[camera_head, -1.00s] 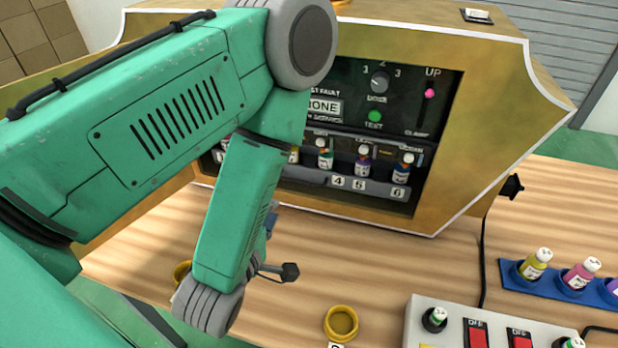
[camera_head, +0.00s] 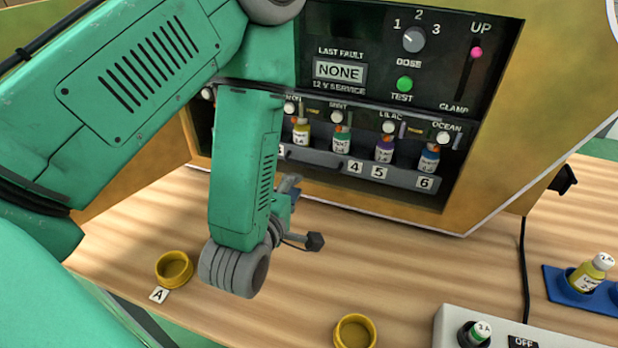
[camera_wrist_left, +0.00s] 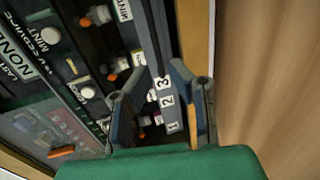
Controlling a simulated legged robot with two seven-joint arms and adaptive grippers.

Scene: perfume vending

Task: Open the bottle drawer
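The bottle drawer (camera_head: 400,176) is a grey tray front low in the vending machine, with number tags and small coloured bottles behind it. It looks closed, inside the machine opening. In the left wrist view the drawer front (camera_wrist_left: 154,40) runs between my fingers, with tags 1, 2 and 3 showing. My left gripper (camera_wrist_left: 160,86) is open, its two fingers apart on either side of the tags. I cannot tell whether they touch the drawer. In the head view the gripper (camera_head: 290,200) is mostly hidden behind my green forearm, which covers the drawer's left part. My right gripper is out of view.
The machine panel (camera_head: 410,70) has a dose dial, test button and clamp slider. Yellow cups (camera_head: 174,268) (camera_head: 355,331) stand on the wooden table (camera_head: 400,260). A white switch box (camera_head: 510,328) and a blue bottle rack (camera_head: 575,302) are at right.

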